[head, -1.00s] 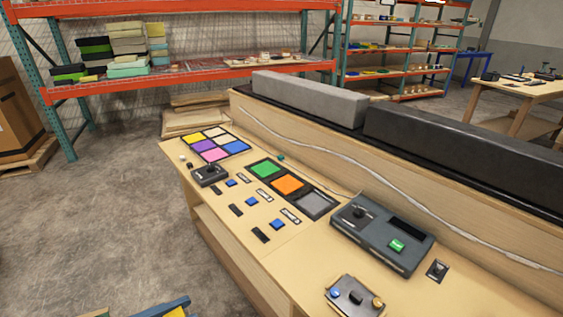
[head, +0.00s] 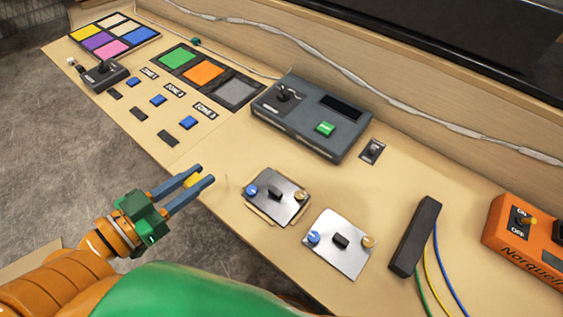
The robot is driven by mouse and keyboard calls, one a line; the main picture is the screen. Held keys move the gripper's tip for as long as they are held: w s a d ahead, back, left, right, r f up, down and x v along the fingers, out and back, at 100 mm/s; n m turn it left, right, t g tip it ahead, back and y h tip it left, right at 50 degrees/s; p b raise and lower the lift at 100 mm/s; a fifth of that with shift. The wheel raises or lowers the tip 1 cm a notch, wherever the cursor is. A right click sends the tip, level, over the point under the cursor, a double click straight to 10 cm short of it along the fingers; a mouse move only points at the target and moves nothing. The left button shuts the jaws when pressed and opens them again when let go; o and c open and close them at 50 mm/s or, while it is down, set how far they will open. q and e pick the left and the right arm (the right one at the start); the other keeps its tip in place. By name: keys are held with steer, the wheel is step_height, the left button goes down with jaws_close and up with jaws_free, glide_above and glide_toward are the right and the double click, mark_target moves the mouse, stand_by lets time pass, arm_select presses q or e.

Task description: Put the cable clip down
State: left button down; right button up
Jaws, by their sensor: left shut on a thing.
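My left gripper (head: 205,175) comes in from the lower left, its two blue fingers shut on a small yellow piece, which I take to be the cable clip (head: 193,180). The fingers hide part of it. The gripper shows at the front edge of the wooden console top (head: 215,150), left of the nearer silver plates. I cannot tell how high the clip is above the surface. My right gripper is not in view.
Two silver knob plates (head: 277,195) (head: 338,243), a dark grey control box (head: 312,118), a black bar with wires (head: 415,236) and an orange box (head: 528,228) stand on the console. Coloured pads (head: 205,73) and small switches lie further left. Bare wood lies left of the plates.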

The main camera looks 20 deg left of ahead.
mark_target(215, 164)
arm_select(q)
steer(key=w+a+f+b, duration=0.1)
steer(key=w+f+b, duration=0.1)
steer(key=w+b, duration=0.1)
steer(key=w+a+f+b, duration=0.1)
steer(key=w+b, duration=0.1)
steer(key=b, duration=0.4)
steer(key=w+a+f+b, duration=0.2)
steer(key=w+b, duration=0.1)
steer(key=b, duration=0.2)
steer(key=shift+w+f, duration=0.35)
steer(key=w+f, duration=0.1)
steer(key=w+a+f, duration=0.1)
steer(key=w+f, duration=0.1)
steer(key=shift+a+f+b, duration=0.2)
steer(key=shift+f+b, duration=0.05)
steer(key=shift+b, duration=0.1)
steer(key=f, duration=0.3)
steer(key=shift+w+b, duration=0.35)
steer(key=shift+f, duration=0.3)
steer(key=shift+f, duration=0.1)
steer(key=shift+f, duration=0.15)
steer(key=c, duration=0.7)
jaws_free()
